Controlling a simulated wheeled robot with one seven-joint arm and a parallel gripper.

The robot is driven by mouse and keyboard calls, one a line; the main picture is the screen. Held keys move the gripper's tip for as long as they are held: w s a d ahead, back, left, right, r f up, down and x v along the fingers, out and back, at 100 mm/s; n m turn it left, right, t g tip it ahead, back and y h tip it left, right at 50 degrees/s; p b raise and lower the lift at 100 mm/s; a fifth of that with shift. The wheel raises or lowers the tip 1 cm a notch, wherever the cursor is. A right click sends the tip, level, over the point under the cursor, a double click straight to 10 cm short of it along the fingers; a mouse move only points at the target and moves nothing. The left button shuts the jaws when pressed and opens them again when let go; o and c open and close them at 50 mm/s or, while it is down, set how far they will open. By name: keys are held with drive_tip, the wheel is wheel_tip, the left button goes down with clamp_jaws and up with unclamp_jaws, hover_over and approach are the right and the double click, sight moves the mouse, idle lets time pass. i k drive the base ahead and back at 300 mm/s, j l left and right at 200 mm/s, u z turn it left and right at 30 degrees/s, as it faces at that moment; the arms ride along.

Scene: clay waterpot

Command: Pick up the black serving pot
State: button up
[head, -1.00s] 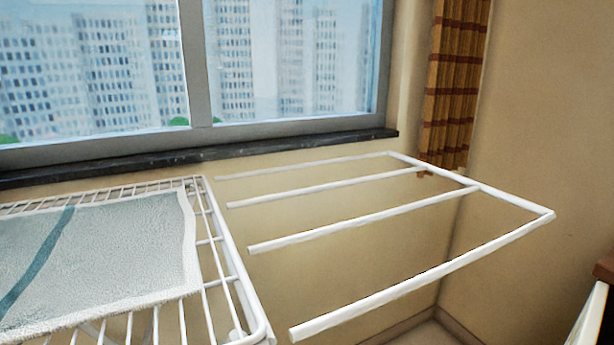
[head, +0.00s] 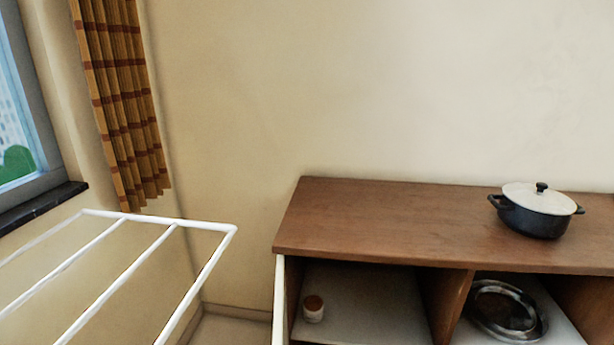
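A black pot (head: 532,219) with two side handles stands upright on top of a brown wooden cabinet (head: 390,220), at the right of the head view. A pale lid with a black knob covers it. My gripper is not in the head view, so I cannot see its state or where it is relative to the pot.
The cabinet top left of the pot is bare. Below, open compartments hold a small white jar with a brown top (head: 313,309) and a silver oval dish (head: 505,309). A white drying rack (head: 205,226) juts in at the left, near a plaid curtain (head: 118,110).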

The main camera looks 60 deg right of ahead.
sight(539, 211)
drive_tip(key=z, duration=0.95)
drive_tip(key=k+z, duration=0.2)
drive_tip(key=z, duration=1)
drive_tip(key=l, duration=0.35)
drive_tip(key=i+l, duration=0.15)
drive_tip(key=l, duration=0.15)
drive_tip(key=i+l+u, duration=0.1)
drive_tip(key=l+u, duration=0.25)
drive_tip(key=l, duration=0.55)
drive_tip(key=l+u, duration=0.3)
drive_tip(key=l, duration=0.6)
drive_tip(key=u, duration=1.6)
